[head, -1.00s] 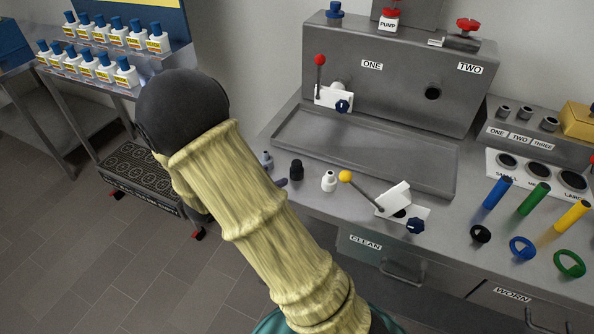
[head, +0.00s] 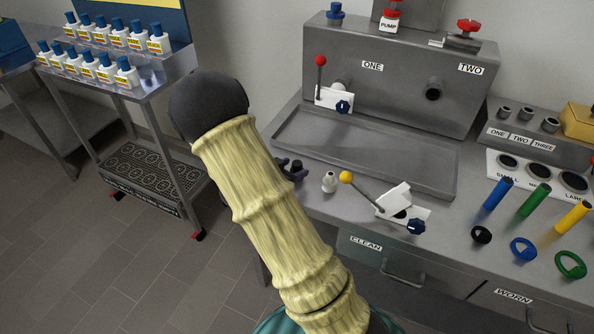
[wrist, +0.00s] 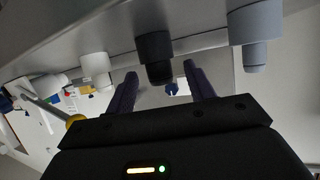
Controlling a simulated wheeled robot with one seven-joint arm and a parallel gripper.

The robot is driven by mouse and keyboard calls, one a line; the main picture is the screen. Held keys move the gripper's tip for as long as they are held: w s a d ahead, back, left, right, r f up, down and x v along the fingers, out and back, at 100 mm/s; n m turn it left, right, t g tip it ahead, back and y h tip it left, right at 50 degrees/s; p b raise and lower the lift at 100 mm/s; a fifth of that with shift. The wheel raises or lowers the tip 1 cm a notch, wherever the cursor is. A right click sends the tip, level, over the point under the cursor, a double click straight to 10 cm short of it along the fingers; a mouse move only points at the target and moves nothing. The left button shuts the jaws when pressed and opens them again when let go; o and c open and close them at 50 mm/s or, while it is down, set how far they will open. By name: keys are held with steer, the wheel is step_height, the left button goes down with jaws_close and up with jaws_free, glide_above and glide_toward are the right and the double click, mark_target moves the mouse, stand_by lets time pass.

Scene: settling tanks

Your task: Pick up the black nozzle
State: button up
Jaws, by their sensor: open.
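The black nozzle (head: 297,165) stands near the left end of the steel bench, partly hidden by my gripper (head: 290,170) in the head view. In the wrist view the black nozzle (wrist: 155,52) is in the middle. My gripper (wrist: 160,76) is open there, with one dark finger on each side of the nozzle's narrow end. Gaps show between the fingers and the nozzle. My arm covers part of the bench edge in the head view.
A white nozzle (head: 329,182) stands right of the black one. A grey nozzle (wrist: 257,35) is on its other side in the wrist view, hidden in the head view. A yellow-knobbed lever (head: 346,177) and a shallow tray (head: 370,150) are close by.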

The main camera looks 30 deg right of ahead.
steer(key=x, duration=0.2)
steer(key=shift+w+d+f, duration=0.1)
steer(key=shift+w+d, duration=0.05)
steer(key=shift+d, duration=0.15)
steer(key=shift+c, duration=0.2)
steer(key=c, duration=1)
